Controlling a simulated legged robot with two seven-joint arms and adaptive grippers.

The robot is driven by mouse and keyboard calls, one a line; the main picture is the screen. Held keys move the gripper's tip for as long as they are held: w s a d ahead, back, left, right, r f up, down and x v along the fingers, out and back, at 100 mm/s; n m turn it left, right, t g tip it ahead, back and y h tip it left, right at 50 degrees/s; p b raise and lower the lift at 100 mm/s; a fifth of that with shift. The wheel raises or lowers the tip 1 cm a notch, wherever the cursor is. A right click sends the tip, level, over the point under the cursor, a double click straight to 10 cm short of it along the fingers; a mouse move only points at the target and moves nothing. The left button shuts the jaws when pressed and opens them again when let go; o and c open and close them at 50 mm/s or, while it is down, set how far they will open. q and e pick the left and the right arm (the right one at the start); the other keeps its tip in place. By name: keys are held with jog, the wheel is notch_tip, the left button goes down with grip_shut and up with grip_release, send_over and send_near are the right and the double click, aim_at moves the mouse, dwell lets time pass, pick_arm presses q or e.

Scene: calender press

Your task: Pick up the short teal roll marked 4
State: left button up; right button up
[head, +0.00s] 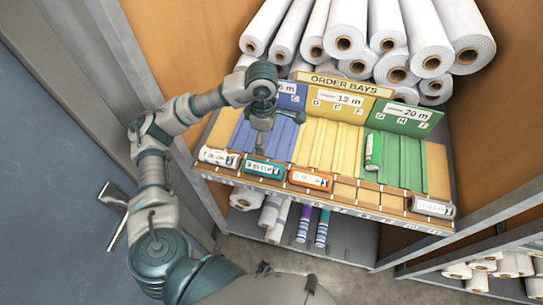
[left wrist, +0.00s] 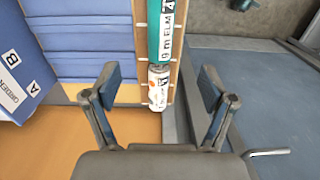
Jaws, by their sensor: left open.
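The short teal roll (head: 263,168) lies on the front ledge of the order bays, in front of the blue bay, between a white roll and an orange roll. In the left wrist view the teal roll (left wrist: 167,32) shows at the top centre, its label reading "ELM" and 4. My left gripper (head: 262,126) is open and empty, above the blue bay and behind the teal roll in the head view. In the left wrist view the gripper (left wrist: 160,86) has its fingers spread to either side of the short white roll (left wrist: 159,87). My right gripper is not in view.
A green roll (head: 374,153) lies in the green bay. Long white rolls (head: 345,35) are stacked behind the bays. The yellow bay (head: 326,145) is clear.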

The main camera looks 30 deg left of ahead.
aim_at(265, 165)
pick_arm(q)
jog(key=f, duration=0.3)
jog(key=s+f, duration=0.1)
jog(key=f, duration=0.2)
jog(key=shift+s, duration=0.1)
jog(key=f, duration=0.3)
jog(key=shift+w+d+f, duration=0.1)
jog(key=shift+w+f, duration=0.15)
jog(key=shift+f, duration=0.95)
jog(key=shift+s+f, duration=0.1)
jog(key=shift+f, duration=0.15)
jog(key=f, duration=0.5)
jog(key=shift+w+a+p, duration=0.2)
jog(key=shift+w+p, duration=0.1)
jog(key=shift+p, duration=0.1)
jog(key=c, duration=1.3)
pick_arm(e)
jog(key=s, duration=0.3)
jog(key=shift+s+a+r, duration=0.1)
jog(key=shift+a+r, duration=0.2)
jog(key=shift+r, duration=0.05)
